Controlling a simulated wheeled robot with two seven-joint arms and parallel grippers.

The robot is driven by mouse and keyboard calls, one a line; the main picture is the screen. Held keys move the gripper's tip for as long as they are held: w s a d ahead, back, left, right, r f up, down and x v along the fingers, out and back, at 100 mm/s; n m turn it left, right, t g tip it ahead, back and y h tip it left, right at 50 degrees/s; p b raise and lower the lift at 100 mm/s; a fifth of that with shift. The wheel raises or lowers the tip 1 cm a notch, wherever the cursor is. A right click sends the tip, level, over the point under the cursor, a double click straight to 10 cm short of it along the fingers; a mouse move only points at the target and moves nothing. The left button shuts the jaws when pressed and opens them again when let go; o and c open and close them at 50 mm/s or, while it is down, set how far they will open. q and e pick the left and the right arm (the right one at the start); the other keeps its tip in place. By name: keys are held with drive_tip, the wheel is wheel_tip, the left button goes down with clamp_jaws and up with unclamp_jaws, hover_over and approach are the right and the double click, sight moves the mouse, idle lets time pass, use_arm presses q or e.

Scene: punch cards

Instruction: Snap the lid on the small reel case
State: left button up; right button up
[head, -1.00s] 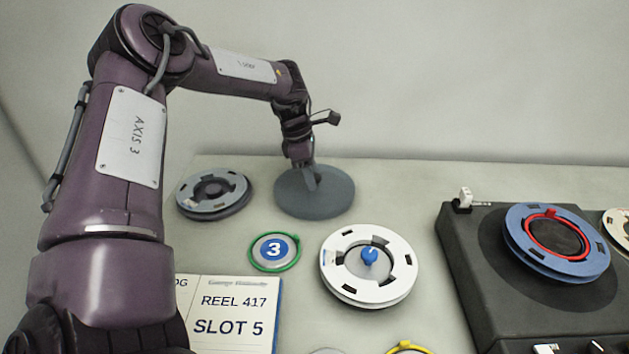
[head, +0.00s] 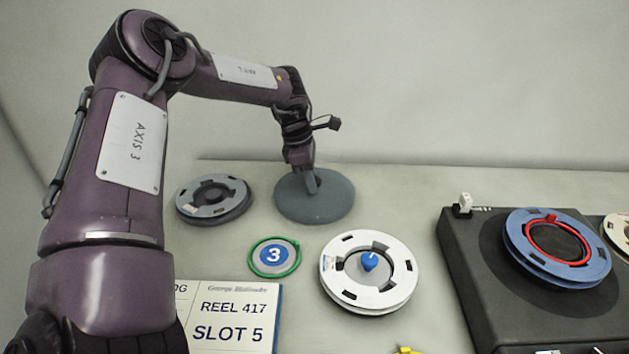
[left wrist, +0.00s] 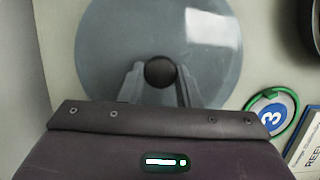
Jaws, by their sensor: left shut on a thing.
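A round grey-blue lid (head: 328,205) is at the back of the table, left of centre in the head view. In the left wrist view the lid (left wrist: 110,50) shows as a smooth disc with a dark round knob (left wrist: 160,72) and a pale label (left wrist: 212,27). My left gripper (head: 312,184) reaches down from above and is shut on the knob, one finger on each side. The lid looks about level. What lies under it is hidden, so I cannot tell whether it sits on the small reel case. My right gripper is not in view.
A grey reel (head: 212,198) lies left of the lid. In front are a green ring with a blue 3 disc (head: 274,256), a white reel with a blue knob (head: 340,293) and a log book (head: 230,318). A black deck (head: 480,325) with a blue reel (head: 525,225) stands right.

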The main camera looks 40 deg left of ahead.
use_arm(q)
drive_tip(key=shift+r+p, duration=2)
drive_tip(key=shift+r, duration=1.3)
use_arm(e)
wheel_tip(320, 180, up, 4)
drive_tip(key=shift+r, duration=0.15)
